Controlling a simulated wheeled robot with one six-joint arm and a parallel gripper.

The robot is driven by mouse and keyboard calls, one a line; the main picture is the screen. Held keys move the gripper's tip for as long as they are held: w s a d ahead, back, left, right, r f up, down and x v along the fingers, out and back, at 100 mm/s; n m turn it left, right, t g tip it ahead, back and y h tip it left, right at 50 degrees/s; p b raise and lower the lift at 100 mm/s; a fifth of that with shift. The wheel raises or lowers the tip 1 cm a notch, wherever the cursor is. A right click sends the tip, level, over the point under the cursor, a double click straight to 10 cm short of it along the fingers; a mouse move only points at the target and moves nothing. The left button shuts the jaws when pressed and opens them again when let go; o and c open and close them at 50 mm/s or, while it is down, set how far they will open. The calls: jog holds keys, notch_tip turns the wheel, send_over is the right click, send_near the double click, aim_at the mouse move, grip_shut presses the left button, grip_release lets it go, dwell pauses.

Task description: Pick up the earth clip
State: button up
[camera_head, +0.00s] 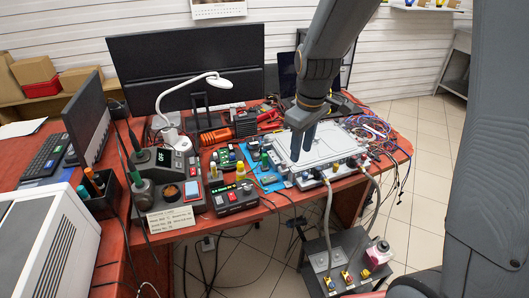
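My gripper (302,148) points down over the left part of a pale grey flat unit (338,143) on the red-topped bench. Its two dark blue fingers show close together from the side. I cannot tell how far apart they are, and I see nothing clearly held. I cannot pick out the earth clip for certain at this size. A small green-topped piece (264,160) stands just left of the fingers, by a blue mat (270,181). My gripper hides part of the grey unit.
Tangled cables (375,135) lie to the right. A soldering station (175,165), a magnifier lamp (217,81) and monitors crowd the left and back.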

aim_at(265, 155)
jog(key=w+a+f+n, duration=0.2)
jog(key=w+a+n, duration=0.1)
jog(key=w+n, duration=0.1)
jog(key=w+a+f+n+g, duration=0.1)
jog(key=w+a+f+n, duration=0.2)
jog(key=w+n, duration=0.1)
jog(key=w+a+f+n, duration=0.2)
jog(key=w+a+n, duration=0.1)
jog(key=w, duration=0.2)
jog(key=shift+w+a+f+n+g, duration=0.15)
jog(key=shift+a+f+n+g, duration=0.15)
jog(key=shift+n, duration=0.1)
notch_tip(265, 155, down, 2)
jog(key=shift+f+p, duration=0.2)
jog(key=shift+p, duration=0.1)
jog(key=shift+w+d+f+p, duration=0.15)
jog(key=shift+f+p, duration=0.45)
jog(key=shift+f, duration=0.75)
jog(key=shift+w+d+f+p, duration=0.15)
jog(key=shift+f+p, duration=0.4)
jog(key=shift+f, duration=0.75)
grip_shut()
